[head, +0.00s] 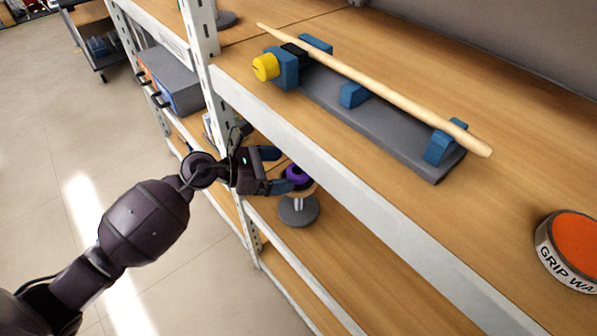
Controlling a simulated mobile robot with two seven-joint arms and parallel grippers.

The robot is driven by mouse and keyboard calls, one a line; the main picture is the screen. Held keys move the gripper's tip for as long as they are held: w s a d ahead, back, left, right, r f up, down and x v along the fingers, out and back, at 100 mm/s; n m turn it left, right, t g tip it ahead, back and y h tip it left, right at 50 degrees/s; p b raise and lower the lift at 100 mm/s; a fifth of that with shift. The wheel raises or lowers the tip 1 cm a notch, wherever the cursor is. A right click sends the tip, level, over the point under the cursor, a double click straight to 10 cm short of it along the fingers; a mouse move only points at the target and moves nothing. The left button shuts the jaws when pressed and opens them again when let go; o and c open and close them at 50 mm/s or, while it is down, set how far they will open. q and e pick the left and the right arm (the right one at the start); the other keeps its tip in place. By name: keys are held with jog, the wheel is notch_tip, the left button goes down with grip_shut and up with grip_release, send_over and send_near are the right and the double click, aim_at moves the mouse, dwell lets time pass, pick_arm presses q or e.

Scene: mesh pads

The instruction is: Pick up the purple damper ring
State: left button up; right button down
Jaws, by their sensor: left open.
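The purple damper ring (297,174) shows in the head view, at the top of a small stand with a round grey base (298,211). The stand is on the lower shelf, below the front edge of the upper shelf. My left gripper (281,170) is open, with its blue-grey fingertips pointing right at the ring. The lower finger overlaps the ring's left side in the picture. I cannot tell whether it touches. Part of the ring is hidden by the finger. My right gripper is out of view.
The upper shelf's white front rail (330,168) runs just above the ring. A white upright post (205,50) stands behind my left gripper. On the upper shelf are a grey rack (370,122) bearing a wooden stick (385,92), and an orange-topped tin (572,250).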

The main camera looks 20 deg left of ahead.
aim_at(291, 171)
pick_arm(q)
jog(key=x, duration=0.3)
jog(key=shift+d+f, duration=0.1)
jog(key=shift+f, duration=0.1)
jog(key=c, duration=1)
